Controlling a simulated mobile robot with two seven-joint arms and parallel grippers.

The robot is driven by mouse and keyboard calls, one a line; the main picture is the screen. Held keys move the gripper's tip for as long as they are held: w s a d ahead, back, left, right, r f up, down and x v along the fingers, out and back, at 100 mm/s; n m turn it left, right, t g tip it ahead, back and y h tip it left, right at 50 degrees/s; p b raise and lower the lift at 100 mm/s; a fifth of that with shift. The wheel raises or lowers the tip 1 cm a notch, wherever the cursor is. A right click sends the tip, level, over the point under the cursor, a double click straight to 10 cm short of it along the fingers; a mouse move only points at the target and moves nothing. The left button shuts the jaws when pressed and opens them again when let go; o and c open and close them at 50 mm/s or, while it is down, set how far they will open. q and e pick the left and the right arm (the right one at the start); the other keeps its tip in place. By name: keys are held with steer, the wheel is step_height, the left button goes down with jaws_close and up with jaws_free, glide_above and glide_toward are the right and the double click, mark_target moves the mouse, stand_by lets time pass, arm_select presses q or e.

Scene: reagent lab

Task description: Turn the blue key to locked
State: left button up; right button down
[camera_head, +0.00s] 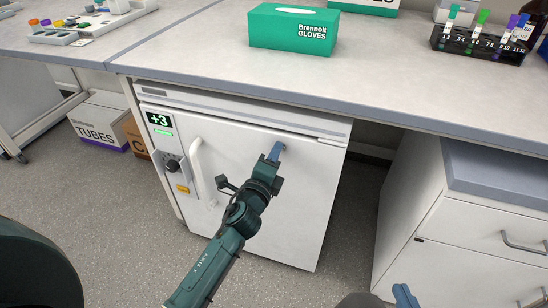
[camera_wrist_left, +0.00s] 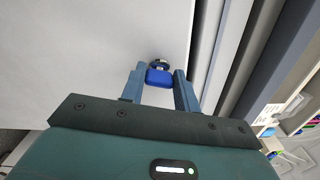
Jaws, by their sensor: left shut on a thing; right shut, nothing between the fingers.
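In the head view my left gripper (camera_head: 275,154) reaches to the door front and mostly hides the key. I cannot tell from the pictures whether the lock is turned to locked. My right gripper (camera_head: 404,295) shows only at the bottom edge, shut and empty, away from the fridge.
The fridge has a white handle (camera_head: 196,168), a black dial (camera_head: 172,166) and a green "+3" display (camera_head: 159,119). The bench top (camera_head: 210,75) overhangs it, with a glove box (camera_head: 292,30) above. A drawer cabinet (camera_head: 460,235) stands to the right, with a gap between.

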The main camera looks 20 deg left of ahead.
arm_select(q)
steer(key=shift+n, duration=1.4)
arm_select(e)
steer(key=shift+r, duration=0.1)
arm_select(q)
steer(key=o, duration=1)
arm_select(e)
steer(key=shift+a, duration=0.1)
steer(key=shift+s, duration=0.1)
